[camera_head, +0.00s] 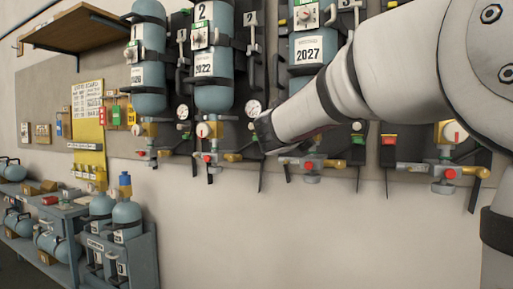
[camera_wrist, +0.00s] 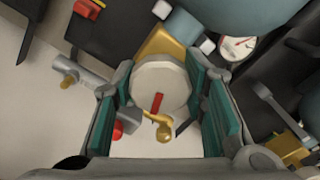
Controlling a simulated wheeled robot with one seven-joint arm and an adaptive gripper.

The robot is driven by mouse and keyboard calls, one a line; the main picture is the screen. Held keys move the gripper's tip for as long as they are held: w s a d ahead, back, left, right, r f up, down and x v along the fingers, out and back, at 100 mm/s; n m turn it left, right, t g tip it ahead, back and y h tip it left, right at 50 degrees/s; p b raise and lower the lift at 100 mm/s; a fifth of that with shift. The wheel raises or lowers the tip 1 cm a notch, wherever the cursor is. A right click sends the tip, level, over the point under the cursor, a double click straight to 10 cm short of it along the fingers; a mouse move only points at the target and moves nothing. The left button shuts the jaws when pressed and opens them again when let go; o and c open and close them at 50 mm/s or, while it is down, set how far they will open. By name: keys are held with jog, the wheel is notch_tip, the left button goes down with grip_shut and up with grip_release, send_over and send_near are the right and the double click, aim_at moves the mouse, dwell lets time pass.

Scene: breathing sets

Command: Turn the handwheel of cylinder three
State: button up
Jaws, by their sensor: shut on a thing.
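The handwheel (camera_wrist: 160,80) of cylinder three is a round cream disc with a red mark on its face. It fills the space between the green pads of my gripper (camera_wrist: 160,84) in the wrist view. The pads stand on its left and right sides, and the gripper is shut on it. The red mark points roughly up and down in that view. In the head view my gripper (camera_head: 268,135) is at the valve fittings (camera_head: 308,161) below cylinder three (camera_head: 307,55), labelled 2027. My arm hides the handwheel there.
Cylinder two (camera_head: 213,85) and cylinder one (camera_head: 149,80) hang to the left with similar valves. A white gauge (camera_head: 254,108) is close above my gripper; a gauge (camera_wrist: 237,47) also shows upper right in the wrist view. Another cream handwheel (camera_head: 451,133) is at right. The wall below is clear.

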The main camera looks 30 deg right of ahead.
jog(key=m+b, duration=0.4)
jog(key=shift+r+b, duration=0.1)
jog(key=shift+b, duration=0.25)
dwell(0.4)
jog(key=o, duration=1.2)
jog(key=v, duration=1.2)
